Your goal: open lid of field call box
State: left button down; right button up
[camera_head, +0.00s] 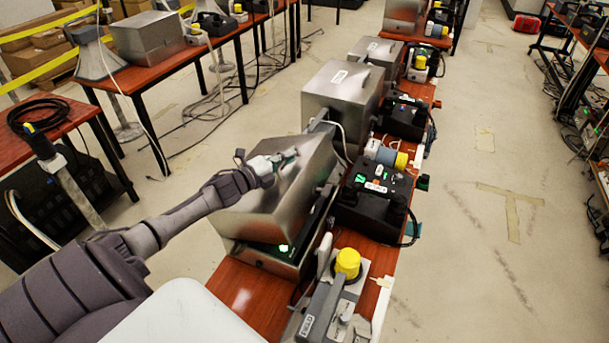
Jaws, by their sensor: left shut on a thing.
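The field call box (262,258) is a brushed metal box on the red-brown table, with a dark inside and a lit green light at its front. Its metal lid (262,212) is tilted up, leaving a gap at the front and right side. My left gripper (284,160) reaches in from the left and is shut at the lid's top, on what looks like its handle; the fingers hide most of the grip. My right gripper is not in view.
A black device (372,200) with green lights stands close to the box's right. A grey unit with a yellow knob (348,262) stands in front. Another closed metal box (342,92) is behind. Floor (480,200) to the right is free.

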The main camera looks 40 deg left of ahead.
pick_arm(q)
jog(key=s+a+r+n+t+b, duration=0.1)
jog(key=s+a+r+n+b, duration=0.1)
jog(key=a, duration=0.7)
jog(key=shift+s+a+r+n+t+h+b, duration=0.15)
jog(key=shift+a+r+n+t+h+b, duration=0.35)
jog(key=shift+r+n, duration=0.6)
jog(key=shift+d, duration=0.1)
jog(key=c, duration=1.5)
grip_release()
jog(key=shift+o, duration=0.2)
jog(key=shift+s+f, duration=0.1)
jog(key=shift+s, duration=0.05)
